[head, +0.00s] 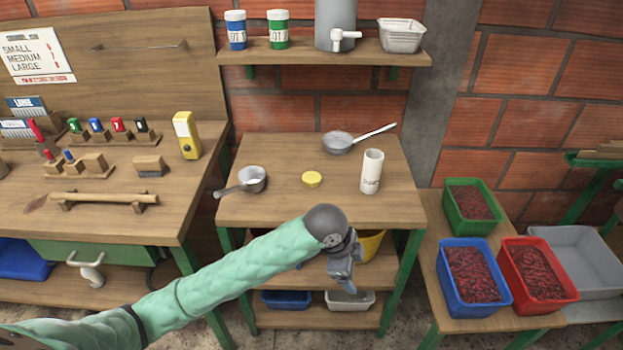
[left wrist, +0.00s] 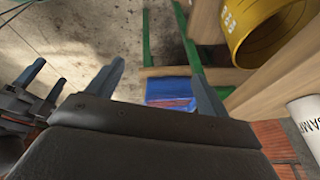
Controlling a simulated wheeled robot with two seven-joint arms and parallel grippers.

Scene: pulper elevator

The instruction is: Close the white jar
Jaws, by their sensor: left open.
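The white jar (head: 371,172) stands upright on the middle table with no lid on it. Part of it also shows at the right edge of the left wrist view (left wrist: 308,120). A round yellow lid (head: 312,179) lies flat on the tabletop, left of the jar and apart from it. My left gripper (head: 345,277) is open and empty, in front of and below the table's front edge; its fingers show apart in the left wrist view (left wrist: 156,88). Another dark gripper, likely my right (left wrist: 42,82), shows at the left of that view; its jaw opening is unclear.
A small pot (head: 252,179) stands left of the lid, and a long-handled strainer (head: 338,143) lies behind. A yellow container (head: 371,245) sits under the tabletop near my left gripper. Red, blue and green bins stand on the right. The tabletop between lid and front edge is clear.

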